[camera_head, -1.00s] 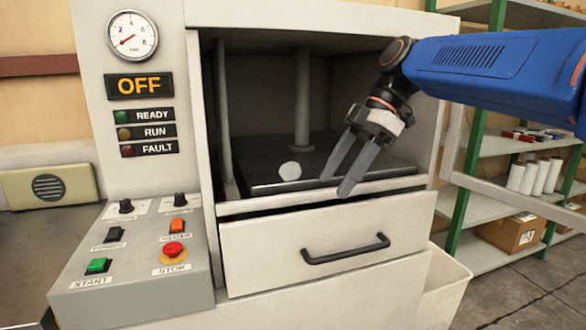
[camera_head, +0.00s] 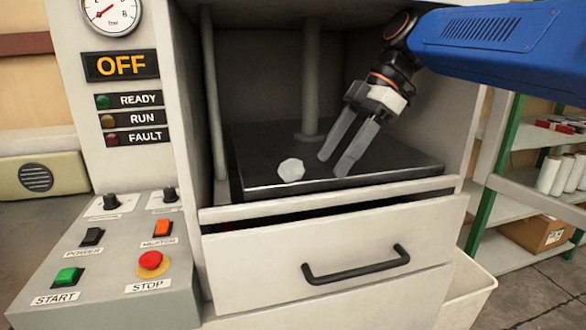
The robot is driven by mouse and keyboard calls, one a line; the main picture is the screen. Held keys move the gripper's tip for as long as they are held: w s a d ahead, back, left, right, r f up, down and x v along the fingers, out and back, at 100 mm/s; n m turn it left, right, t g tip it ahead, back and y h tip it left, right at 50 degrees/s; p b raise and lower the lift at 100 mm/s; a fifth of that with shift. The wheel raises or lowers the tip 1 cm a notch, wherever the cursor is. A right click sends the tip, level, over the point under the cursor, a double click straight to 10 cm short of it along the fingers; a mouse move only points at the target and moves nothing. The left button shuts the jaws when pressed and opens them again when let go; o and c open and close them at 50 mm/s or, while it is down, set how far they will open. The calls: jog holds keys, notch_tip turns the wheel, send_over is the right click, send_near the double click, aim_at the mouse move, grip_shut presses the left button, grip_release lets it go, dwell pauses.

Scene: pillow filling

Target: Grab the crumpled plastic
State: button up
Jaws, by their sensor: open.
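The crumpled plastic (camera_head: 291,170) is a small whitish lump lying on the dark plate (camera_head: 390,160) inside the machine's open chamber, near the plate's front left. My gripper (camera_head: 332,166) is open and empty. Its two grey fingers point down and to the left, to the right of the plastic and apart from it. The fingertips are inside the chamber opening, close above the plate; I cannot tell whether they touch it.
A slightly open drawer (camera_head: 335,245) lies below. The control panel (camera_head: 115,255) is at left and shelves (camera_head: 510,150) at right. The display reads OFF.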

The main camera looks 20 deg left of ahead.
aim_at(294, 158)
jog(key=s+a, duration=0.1)
jog(key=a, duration=0.1)
jog(key=s+a, duration=0.3)
jog(key=a, duration=0.2)
jog(key=shift+s, duration=0.2)
jog(key=shift+s+a+f, duration=0.15)
jog(key=shift+s+a, duration=0.05)
jog(key=shift+a, duration=0.15)
jog(key=shift+a+f, duration=0.15)
jog(key=shift+f, duration=0.25)
jog(key=c, duration=1.1)
